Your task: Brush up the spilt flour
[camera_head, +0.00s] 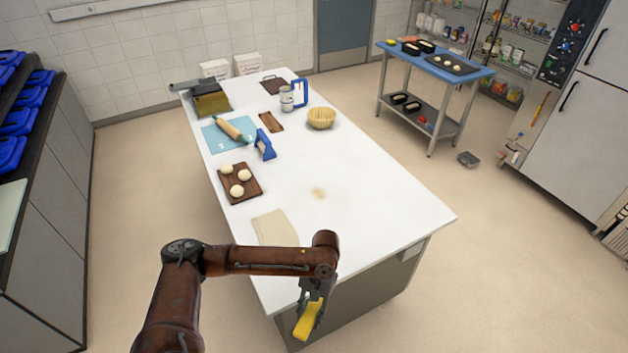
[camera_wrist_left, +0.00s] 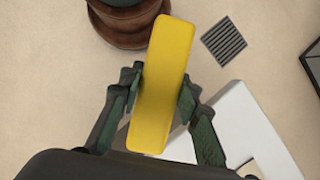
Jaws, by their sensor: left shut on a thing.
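The spilt flour (camera_head: 319,193) is a small pale tan patch on the white worktop, right of the middle. My left gripper (camera_head: 311,301) is shut on a long yellow block (camera_head: 307,322), which hangs tilted beyond the worktop's near edge, apart from the flour. In the left wrist view the yellow block (camera_wrist_left: 161,85) sits between both fingers of my left gripper (camera_wrist_left: 157,92). Its bristles, if it is a brush, are not visible. My right gripper is not in view.
The white worktop (camera_head: 370,205) is clear around the flour. A cream cloth (camera_head: 274,228), a board (camera_head: 246,195) with 3 dough balls, a blue-handled tool (camera_head: 265,146) and a basket (camera_head: 321,118) lie around it. A blue-topped table (camera_head: 400,55) stands behind right.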

